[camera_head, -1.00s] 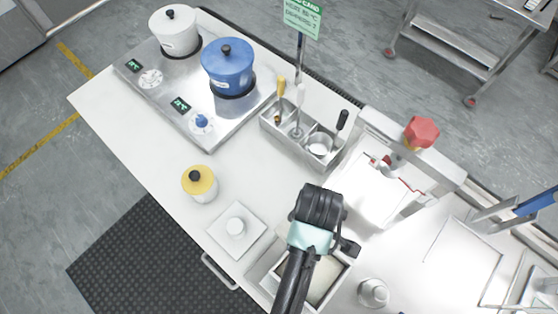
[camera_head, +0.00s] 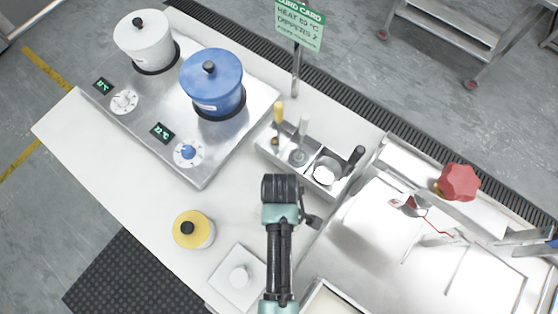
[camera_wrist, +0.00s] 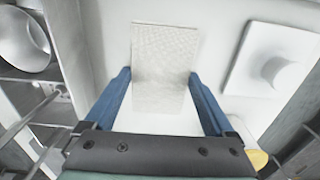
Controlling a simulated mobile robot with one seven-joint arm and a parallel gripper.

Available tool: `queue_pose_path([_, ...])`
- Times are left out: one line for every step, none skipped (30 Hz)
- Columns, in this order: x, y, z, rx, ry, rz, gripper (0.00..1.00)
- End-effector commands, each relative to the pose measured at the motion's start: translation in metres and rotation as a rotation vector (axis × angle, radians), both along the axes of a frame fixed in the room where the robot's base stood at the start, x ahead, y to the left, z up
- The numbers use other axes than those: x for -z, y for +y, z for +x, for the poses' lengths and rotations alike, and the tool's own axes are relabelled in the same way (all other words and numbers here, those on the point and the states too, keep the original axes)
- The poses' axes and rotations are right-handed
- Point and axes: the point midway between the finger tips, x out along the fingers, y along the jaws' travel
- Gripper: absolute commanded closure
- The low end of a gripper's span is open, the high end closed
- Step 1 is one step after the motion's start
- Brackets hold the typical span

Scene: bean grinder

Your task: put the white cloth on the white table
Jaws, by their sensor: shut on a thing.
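In the wrist view, my gripper (camera_wrist: 158,76) has its two blue fingers on either side of the white cloth (camera_wrist: 163,58), a pale textured rectangle, and is shut on it. The cloth is over the white table (camera_wrist: 205,20); I cannot tell whether it touches the top. In the head view, my wrist is above the white table (camera_head: 130,165), between the metal tool holder and the yellow-topped jar. The cloth and fingertips are hidden there by my arm.
A white square with a knob (camera_head: 238,275) and the yellow-topped jar (camera_head: 193,229) stand left of my arm. The metal tool holder (camera_head: 310,165) is at the upper right. A stove with a blue pot (camera_head: 212,80) is at upper left. An open box (camera_head: 328,300) is at the bottom.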

Motion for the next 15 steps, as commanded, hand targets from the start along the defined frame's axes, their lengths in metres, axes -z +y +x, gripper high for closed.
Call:
queue_pose_path([0.004,0.0,0.0,0.0,0.001,0.0,0.65])
queue_pose_path([0.008,0.0,0.0,0.0,0.002,0.0,0.65])
queue_pose_path([0.013,0.0,0.0,0.0,0.002,0.0,0.65])
queue_pose_path([0.018,0.0,-0.001,0.0,0.004,0.0,0.65])
queue_pose_path([0.023,0.0,-0.001,0.0,0.003,0.0,0.65])
queue_pose_path([0.028,0.0,0.0,0.0,0.003,0.0,0.65])
queue_pose_path([0.032,0.0,0.0,0.0,0.001,0.0,0.65])
queue_pose_path([0.035,0.0,0.0,0.0,0.001,0.0,0.65])
queue_pose_path([0.038,0.0,0.0,0.0,0.0,0.0,0.65])
queue_pose_path([0.04,0.0,0.0,0.0,0.0,0.0,0.65])
queue_pose_path([0.042,0.0,0.0,0.0,0.0,0.0,0.65])
queue_pose_path([0.042,0.0,0.0,0.0,0.0,0.0,0.65])
queue_pose_path([0.043,0.0,0.0,0.0,0.0,0.0,0.65])
queue_pose_path([0.042,0.0,0.0,0.0,0.0,0.0,0.65])
queue_pose_path([0.042,0.0,0.0,0.0,-0.001,-0.001,0.65])
